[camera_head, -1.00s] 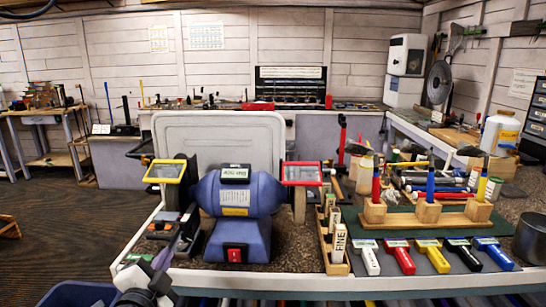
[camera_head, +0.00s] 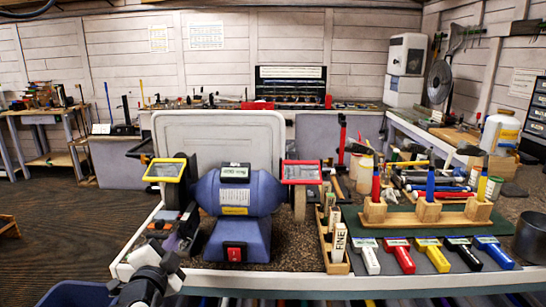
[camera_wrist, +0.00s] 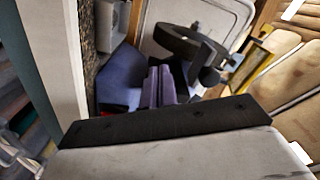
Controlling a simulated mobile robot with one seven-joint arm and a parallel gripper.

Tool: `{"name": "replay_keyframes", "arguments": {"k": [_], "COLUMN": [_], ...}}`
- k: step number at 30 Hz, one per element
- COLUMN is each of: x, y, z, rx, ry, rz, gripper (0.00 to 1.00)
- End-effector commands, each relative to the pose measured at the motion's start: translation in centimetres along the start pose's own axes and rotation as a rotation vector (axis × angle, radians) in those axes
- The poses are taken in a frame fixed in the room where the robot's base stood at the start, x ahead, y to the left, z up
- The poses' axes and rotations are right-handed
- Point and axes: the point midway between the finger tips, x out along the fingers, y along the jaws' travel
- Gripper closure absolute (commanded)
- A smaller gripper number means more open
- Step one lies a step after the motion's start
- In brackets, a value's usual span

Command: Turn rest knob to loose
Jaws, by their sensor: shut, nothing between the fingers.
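The blue bench grinder (camera_head: 237,195) stands on the bench, with a yellow-framed shield (camera_head: 165,170) over its left wheel and a red-framed one over its right. It also shows as a blue-purple body in the wrist view (camera_wrist: 118,90). In that view a dark curved part (camera_wrist: 178,40) ends at a dark round piece (camera_wrist: 208,76), which may be the rest knob; I cannot be sure. My gripper (camera_wrist: 159,86) is shut and empty, its fingers side by side, left of that piece in the picture. In the head view my wrist covers the grinder's lower left area, and the knob cannot be made out.
A red switch (camera_head: 235,251) is on the grinder's base. A grey tray (camera_head: 220,130) stands upright behind it. A blue bin (camera_head: 75,295) is at the lower left.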

Motion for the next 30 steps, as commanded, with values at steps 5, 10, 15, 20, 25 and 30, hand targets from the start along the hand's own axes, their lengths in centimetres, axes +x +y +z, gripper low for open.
{"name": "replay_keyframes", "arguments": {"k": [5,10,15,20,25,30], "x": [0.01,0.01,0.02,0.03,0.04,0.05], "y": [0.1,0.18,0.27,0.28,0.38,0.54], "z": [-0.19,-0.39,-0.63,-0.68,-0.71,-0.7], "rx": [0.0,0.0,-0.001,0.0,0.0,0.001], "ry": [0.0,0.001,0.002,0.003,0.005,0.006], "rz": [0.001,0.001,0.001,0.002,0.002,0.002], "gripper": [1.0,1.0,1.0,1.0,1.0,1.0]}}
